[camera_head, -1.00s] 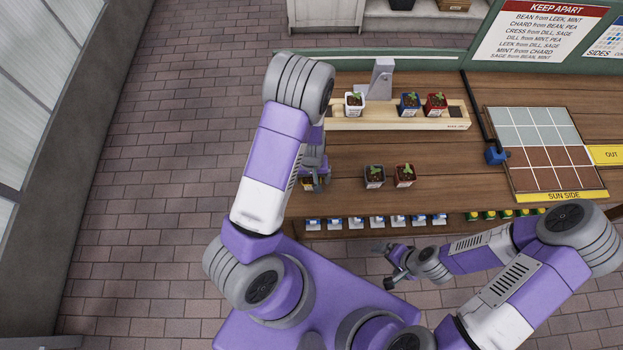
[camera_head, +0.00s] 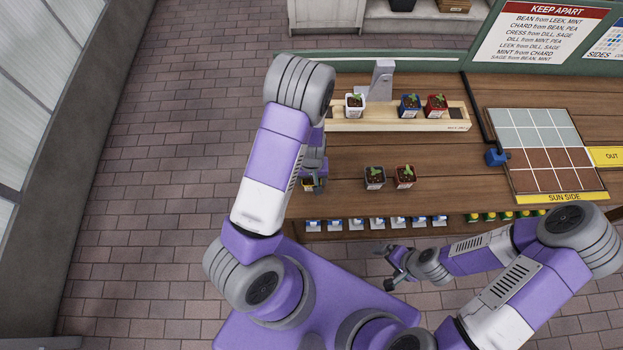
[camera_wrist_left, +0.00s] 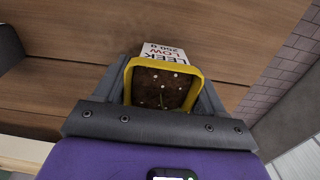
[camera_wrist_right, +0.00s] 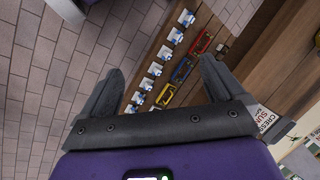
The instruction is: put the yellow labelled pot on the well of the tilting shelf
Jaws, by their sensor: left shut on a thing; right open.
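The yellow pot (camera_wrist_left: 194,93) is between the fingers of my left gripper (camera_wrist_left: 165,95) in the left wrist view; its white label reads LEEK LOW 250 g. In the head view the yellow pot (camera_head: 308,184) shows only in part at the table's left end, below my left gripper (camera_head: 313,180). The tilting shelf (camera_head: 385,124) is a pale wooden beam at the back, bearing a white pot (camera_head: 355,105), a blue pot (camera_head: 410,105) and a red pot (camera_head: 436,106). A dark well (camera_head: 456,113) shows at its right end; my arm hides its left end. My right gripper (camera_wrist_right: 160,95) is open and empty.
A row of labelled clips runs below the table's front edge.

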